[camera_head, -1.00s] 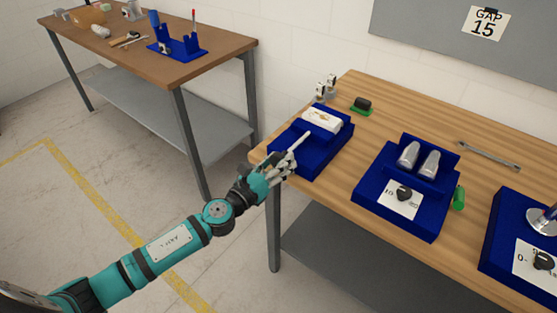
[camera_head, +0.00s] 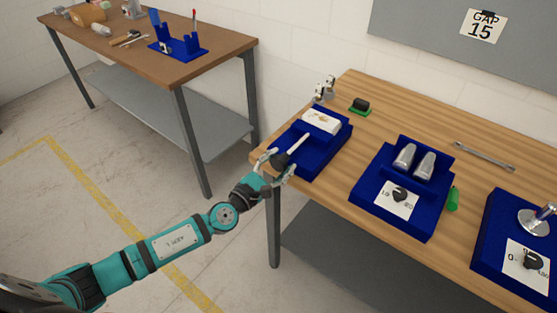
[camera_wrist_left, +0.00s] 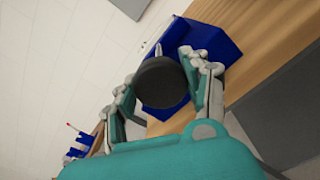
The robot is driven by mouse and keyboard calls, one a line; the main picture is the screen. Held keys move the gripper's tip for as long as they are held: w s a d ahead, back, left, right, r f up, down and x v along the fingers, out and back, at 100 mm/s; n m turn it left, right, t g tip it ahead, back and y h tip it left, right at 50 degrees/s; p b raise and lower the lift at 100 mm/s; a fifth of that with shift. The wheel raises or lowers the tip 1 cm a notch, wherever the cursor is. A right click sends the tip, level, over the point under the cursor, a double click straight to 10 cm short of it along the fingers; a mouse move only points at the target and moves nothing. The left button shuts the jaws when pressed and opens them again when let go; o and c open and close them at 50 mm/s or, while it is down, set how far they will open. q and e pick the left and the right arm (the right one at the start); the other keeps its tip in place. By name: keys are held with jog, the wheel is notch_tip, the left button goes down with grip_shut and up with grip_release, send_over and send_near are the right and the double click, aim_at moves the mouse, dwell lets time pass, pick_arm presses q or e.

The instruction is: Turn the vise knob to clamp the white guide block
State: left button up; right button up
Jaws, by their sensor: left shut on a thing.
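The blue vise (camera_head: 325,145) sits at the near-left corner of the wooden workbench. The white guide block (camera_head: 321,122), with brownish marks on top, lies on it. A light rod runs from the vise toward me to a dark round knob (camera_head: 280,160). My left gripper (camera_head: 277,165) has its fingers on either side of the knob and is shut on it. My right gripper is not in view.
A blue fixture (camera_head: 416,215) with two grey cylinders and a dial stands right of the vise. Another blue fixture (camera_head: 490,240) is farther right. A wrench (camera_head: 485,156) and a black-and-green item (camera_head: 360,105) lie behind. Another table (camera_head: 205,60) stands at the back left.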

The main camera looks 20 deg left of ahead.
pick_arm(q)
jog(key=m+p, duration=0.1)
jog(key=m, duration=0.3)
jog(key=shift+m+p, duration=0.35)
jog(key=shift+m, duration=0.05)
jog(key=shift+f+m+p, duration=0.1)
jog(key=shift+m+p, duration=0.75)
jog(key=shift+m, duration=1.55)
jog(key=o, duration=1.2)
jog(key=v, duration=1.2)
